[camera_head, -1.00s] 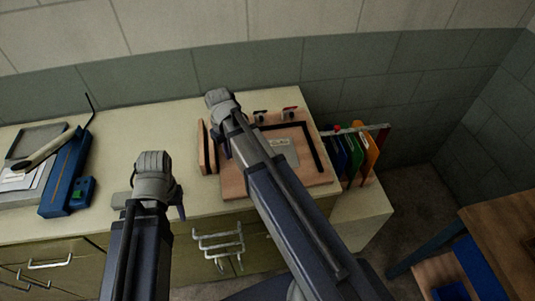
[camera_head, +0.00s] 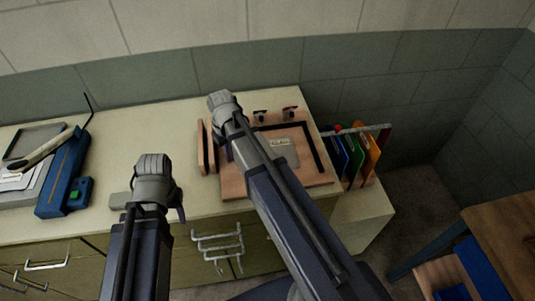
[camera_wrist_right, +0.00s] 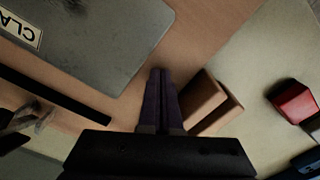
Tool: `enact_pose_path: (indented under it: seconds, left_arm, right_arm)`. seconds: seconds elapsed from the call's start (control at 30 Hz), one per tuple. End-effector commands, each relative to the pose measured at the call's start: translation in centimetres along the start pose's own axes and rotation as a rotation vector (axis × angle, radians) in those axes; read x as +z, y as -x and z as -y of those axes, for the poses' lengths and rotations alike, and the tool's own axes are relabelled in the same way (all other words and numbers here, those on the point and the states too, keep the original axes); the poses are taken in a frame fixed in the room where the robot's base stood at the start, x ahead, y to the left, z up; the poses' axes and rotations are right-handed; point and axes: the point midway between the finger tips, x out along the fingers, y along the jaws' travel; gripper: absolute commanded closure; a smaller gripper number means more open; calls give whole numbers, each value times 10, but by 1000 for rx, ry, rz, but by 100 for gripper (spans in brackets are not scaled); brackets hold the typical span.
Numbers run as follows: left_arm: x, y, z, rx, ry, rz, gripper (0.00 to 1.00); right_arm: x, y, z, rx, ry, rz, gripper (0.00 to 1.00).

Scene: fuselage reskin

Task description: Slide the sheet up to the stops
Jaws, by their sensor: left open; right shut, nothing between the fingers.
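The grey sheet (camera_head: 292,152) lies flat on the wooden board (camera_head: 240,187), with a white label on it. Black stops (camera_head: 314,148) run along the board's far and right sides. My right arm hides the sheet's left part in the head view. My right gripper (camera_wrist_right: 161,75) is shut and empty in the right wrist view, with its tips beside the sheet's edge (camera_wrist_right: 100,45). A black stop bar (camera_wrist_right: 55,95) lies to its left there. My left gripper (camera_head: 155,195) is open at the bench's front, left of the board; its fingers are mostly hidden.
Wooden blocks (camera_head: 202,148) stand at the board's left edge; they show close to my right fingers in the wrist view (camera_wrist_right: 205,103). A blue device (camera_head: 63,175) is on the bench at left. Coloured folders (camera_head: 355,155) hang at right. Clear bench lies between device and board.

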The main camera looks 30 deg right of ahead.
Motion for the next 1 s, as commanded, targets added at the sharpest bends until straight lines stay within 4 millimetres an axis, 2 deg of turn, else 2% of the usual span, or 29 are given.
enact_pose_path:
  seconds: [1.0]
  left_arm:
    - [0,0,0,0,0,0,50]
  right_arm:
    - [15,0,-25,0,1,0,100]
